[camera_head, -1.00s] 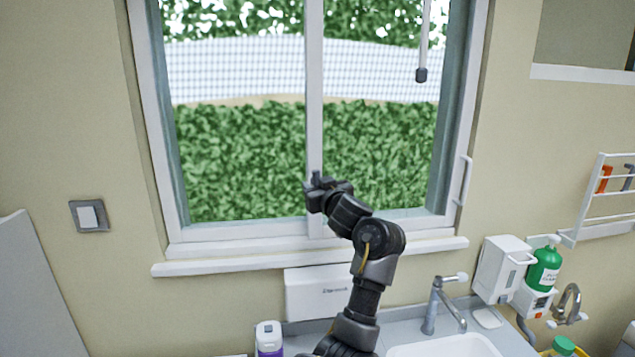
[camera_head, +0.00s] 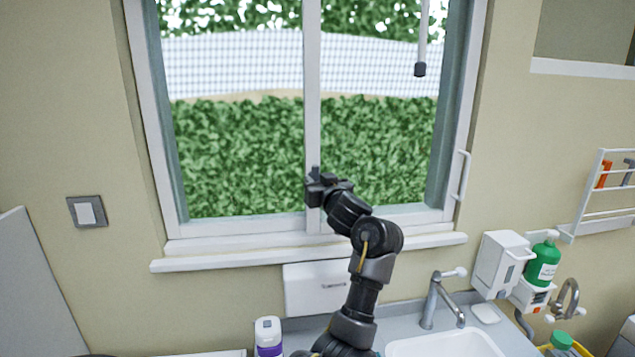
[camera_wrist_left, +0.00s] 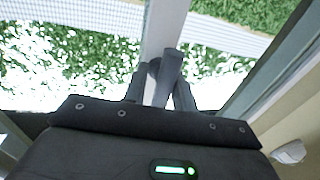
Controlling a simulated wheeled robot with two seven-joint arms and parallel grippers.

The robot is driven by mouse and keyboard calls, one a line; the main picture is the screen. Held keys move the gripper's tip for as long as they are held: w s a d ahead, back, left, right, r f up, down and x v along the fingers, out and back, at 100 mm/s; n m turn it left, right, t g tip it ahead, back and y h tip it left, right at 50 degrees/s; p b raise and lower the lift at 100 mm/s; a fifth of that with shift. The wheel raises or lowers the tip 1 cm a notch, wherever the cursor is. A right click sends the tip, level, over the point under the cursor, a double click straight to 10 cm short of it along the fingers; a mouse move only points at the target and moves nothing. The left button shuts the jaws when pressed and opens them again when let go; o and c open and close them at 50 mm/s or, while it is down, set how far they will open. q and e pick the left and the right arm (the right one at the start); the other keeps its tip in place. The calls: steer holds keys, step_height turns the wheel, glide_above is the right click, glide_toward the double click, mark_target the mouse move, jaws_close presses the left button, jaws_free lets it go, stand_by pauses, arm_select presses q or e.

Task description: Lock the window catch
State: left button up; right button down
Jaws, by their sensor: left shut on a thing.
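The window (camera_head: 311,90) has a white frame with a central upright post. The window catch (camera_wrist_left: 168,66) is a small dark grey lever on this post, seen between the fingers in the left wrist view. In the head view only a small dark tip of the catch (camera_head: 315,170) shows above the jaws. My left gripper (camera_head: 318,186) is at the lower part of the post, shut on the catch. Its two dark fingers (camera_wrist_left: 158,88) stand on either side of the lever. The gripper hides the catch's base, so its lock position cannot be told. My right gripper is not in view.
A white sill (camera_head: 225,260) runs below the window. Under it are a white dispenser box (camera_head: 315,290), a white and purple bottle (camera_head: 268,335), a tap (camera_head: 436,300) and a sink (camera_head: 445,345). A white handle (camera_head: 462,175) stands on the right frame.

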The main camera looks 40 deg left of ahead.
arm_select(q)
steer(key=o, duration=0.7)
steer(key=shift+c, duration=0.2)
steer(key=shift+o, duration=0.8)
steer(key=shift+s+a, duration=0.1)
steer(key=shift+s, duration=0.05)
steer(key=shift+s+d, duration=0.1)
steer(key=shift+d, duration=0.2)
steer(key=b+v, duration=0.4)
steer(key=v, duration=0.6)
steer(key=shift+s+r, duration=0.1)
steer(key=shift+r, duration=0.05)
